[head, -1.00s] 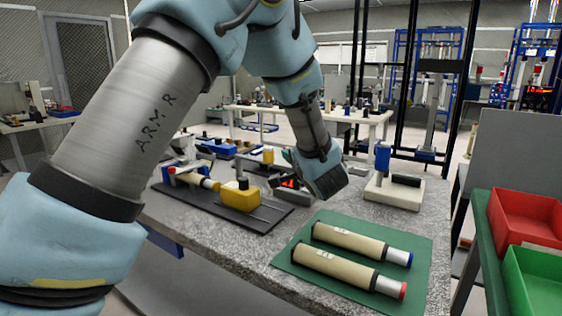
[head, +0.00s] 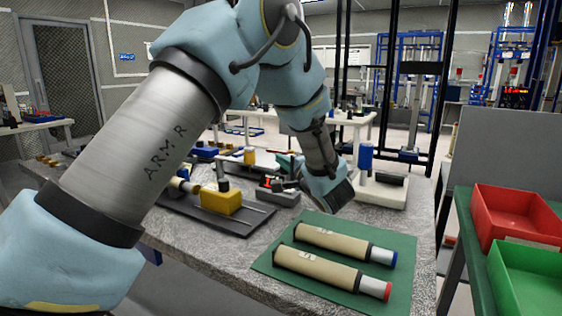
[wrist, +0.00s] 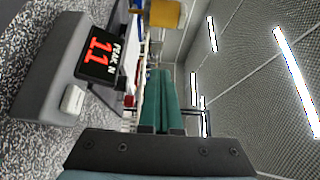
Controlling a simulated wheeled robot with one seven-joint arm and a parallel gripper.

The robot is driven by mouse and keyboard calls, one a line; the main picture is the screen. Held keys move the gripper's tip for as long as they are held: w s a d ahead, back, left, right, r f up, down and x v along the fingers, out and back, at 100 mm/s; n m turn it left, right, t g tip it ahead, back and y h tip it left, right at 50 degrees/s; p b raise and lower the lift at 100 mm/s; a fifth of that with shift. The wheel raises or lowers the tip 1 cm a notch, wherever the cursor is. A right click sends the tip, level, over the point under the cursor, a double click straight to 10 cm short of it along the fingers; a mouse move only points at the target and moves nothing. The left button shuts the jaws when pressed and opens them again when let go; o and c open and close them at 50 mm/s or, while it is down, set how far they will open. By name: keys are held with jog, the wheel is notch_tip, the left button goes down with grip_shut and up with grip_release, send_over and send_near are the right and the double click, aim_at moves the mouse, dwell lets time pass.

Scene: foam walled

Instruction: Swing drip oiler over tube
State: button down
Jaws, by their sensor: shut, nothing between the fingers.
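An amber cup (head: 250,156), which looks like the drip oiler, stands behind the yellow block (head: 220,201); it also shows at the top of the wrist view (wrist: 165,13). A beige tube (head: 181,187) lies beside the yellow block on a dark base, partly hidden by my arm. Two more beige tubes, one blue-ended (head: 345,243) and one red-ended (head: 332,270), lie on a green mat (head: 402,285). My gripper's green fingers (wrist: 158,78) are shut and empty, apart from the cup. In the head view the gripper is right of the display box, its fingers mostly hidden.
A grey box with a red display (head: 278,196) stands close to my gripper; the display reads 11 in the wrist view (wrist: 101,50). A pale stand with a blue post (head: 366,158) is behind right. Red (head: 515,215) and green (head: 530,275) bins sit at the right.

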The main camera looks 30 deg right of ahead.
jog(key=w, duration=0.2)
jog(key=w+a+p, duration=0.1)
jog(key=w, duration=0.3)
jog(key=shift+a+r, duration=0.1)
jog(key=shift+a, duration=0.2)
jog(key=shift+s+a+p, duration=0.15)
jog(key=shift+a+p, duration=0.25)
jog(key=shift+a, duration=0.45)
jog(key=shift+a, duration=0.1)
jog(key=shift+s+a+m+h, duration=0.35)
jog(key=shift+m+h, duration=0.15)
jog(key=shift+h, duration=0.1)
